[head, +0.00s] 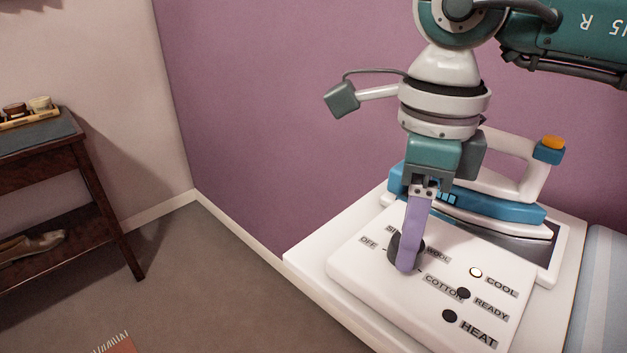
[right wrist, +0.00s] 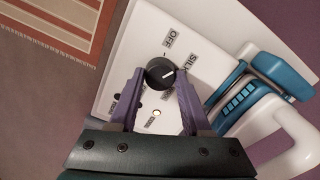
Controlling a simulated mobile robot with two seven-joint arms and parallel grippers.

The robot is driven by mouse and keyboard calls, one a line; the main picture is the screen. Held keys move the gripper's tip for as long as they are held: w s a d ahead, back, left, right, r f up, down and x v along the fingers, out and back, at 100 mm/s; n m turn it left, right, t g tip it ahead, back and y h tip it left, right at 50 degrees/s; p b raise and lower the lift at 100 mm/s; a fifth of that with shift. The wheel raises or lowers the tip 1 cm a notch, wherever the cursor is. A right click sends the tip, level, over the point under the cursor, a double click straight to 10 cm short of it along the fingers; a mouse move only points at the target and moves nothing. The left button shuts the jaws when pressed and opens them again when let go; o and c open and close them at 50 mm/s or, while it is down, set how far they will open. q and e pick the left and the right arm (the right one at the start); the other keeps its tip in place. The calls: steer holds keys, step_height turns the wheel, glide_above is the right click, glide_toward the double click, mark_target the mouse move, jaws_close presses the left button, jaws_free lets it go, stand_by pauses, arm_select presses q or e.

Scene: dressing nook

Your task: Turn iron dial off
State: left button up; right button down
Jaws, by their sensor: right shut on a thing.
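The iron's black round dial (right wrist: 159,73) is set on a white control panel (head: 365,275). My right gripper (head: 407,264) comes down from above with its purple fingers shut on the dial, one on each side. In the head view the fingers hide most of the dial. Labels OFF, SILK, WOOL and COTTON surround it. The COOL lamp (head: 475,272) looks white and lit; the READY lamp (head: 463,293) and HEAT lamp (head: 449,316) are dark. My left gripper is not in view.
A blue and white iron (head: 470,195) rests just behind the panel, close to my right gripper. A striped blue surface (head: 603,290) lies at the right. A dark wooden table (head: 75,170) stands at the far left.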

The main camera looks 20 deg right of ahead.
steer(key=n+b, duration=0.3)
steer(key=n, duration=0.2)
steer(key=shift+f, duration=0.1)
steer(key=shift+n+b, duration=1)
steer(key=shift+n, duration=0.8)
steer(key=shift+r, duration=0.2)
steer(key=shift+c, duration=1.8)
jaws_free()
step_height(320, 180, up, 10)
steer(key=shift+p, duration=0.35)
steer(key=shift+f, duration=0.1)
